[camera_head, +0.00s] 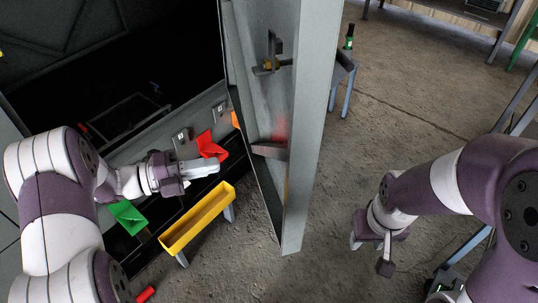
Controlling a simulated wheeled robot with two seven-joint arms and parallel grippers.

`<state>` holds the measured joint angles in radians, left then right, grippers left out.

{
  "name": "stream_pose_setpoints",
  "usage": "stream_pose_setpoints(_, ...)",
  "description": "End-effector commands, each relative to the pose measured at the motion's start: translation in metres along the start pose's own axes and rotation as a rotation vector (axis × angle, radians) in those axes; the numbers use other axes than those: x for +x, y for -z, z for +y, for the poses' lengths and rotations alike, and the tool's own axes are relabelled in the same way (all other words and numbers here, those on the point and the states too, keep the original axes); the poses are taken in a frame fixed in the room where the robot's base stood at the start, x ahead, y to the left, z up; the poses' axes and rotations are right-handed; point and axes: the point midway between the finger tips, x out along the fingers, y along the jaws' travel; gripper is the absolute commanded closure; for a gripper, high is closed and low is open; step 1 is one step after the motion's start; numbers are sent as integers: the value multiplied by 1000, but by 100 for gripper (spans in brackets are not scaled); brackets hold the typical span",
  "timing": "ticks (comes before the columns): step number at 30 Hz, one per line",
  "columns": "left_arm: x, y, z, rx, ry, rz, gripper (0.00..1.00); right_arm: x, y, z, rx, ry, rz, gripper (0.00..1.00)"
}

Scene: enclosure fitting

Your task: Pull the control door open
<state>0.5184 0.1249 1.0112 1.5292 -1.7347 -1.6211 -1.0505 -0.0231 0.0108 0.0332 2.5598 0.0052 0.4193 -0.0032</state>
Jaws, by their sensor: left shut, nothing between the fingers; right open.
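The control door (314,110) is a tall grey metal panel in the middle of the head view. It stands swung out from the dark enclosure (140,65), with its inner side and a bracket-like fitting (273,52) showing. My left gripper (212,168) is shut and empty in front of the enclosure, left of the door and apart from it in the picture. My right gripper (370,256) is open and empty, low on the right side of the door, pointing down over the floor. The door's outer face is mostly hidden.
A yellow trough (197,218) stands below my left gripper. A red bin (210,147) and a green bin (128,216) are beside that arm. A small table (343,69) with a green bottle (350,37) stands behind the door. Concrete floor (420,110) is open on the right.

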Motion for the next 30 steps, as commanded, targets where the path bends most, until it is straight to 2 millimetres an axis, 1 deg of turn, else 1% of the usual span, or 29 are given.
stream_pose_setpoints(2,2,5,-7,43,34,20,100,-1,0,0,0,0,0,57)
stream_pose_setpoints(5,13,5,-9,55,32,20,100,-5,0,0,0,0,0,57)
stream_pose_setpoints(8,32,6,-10,52,31,21,100,-11,1,0,0,0,0,57)
stream_pose_setpoints(15,85,6,-12,51,30,20,100,-25,3,0,0,0,0,57)
stream_pose_setpoints(18,105,6,-12,51,30,19,100,-30,4,0,0,0,0,57)
stream_pose_setpoints(21,121,6,-12,51,29,18,100,-36,4,0,0,0,0,57)
stream_pose_setpoints(25,135,6,-12,51,30,16,100,-39,5,0,0,0,0,57)
stream_pose_setpoints(30,141,6,-11,51,30,14,100,-40,5,0,0,0,0,57)
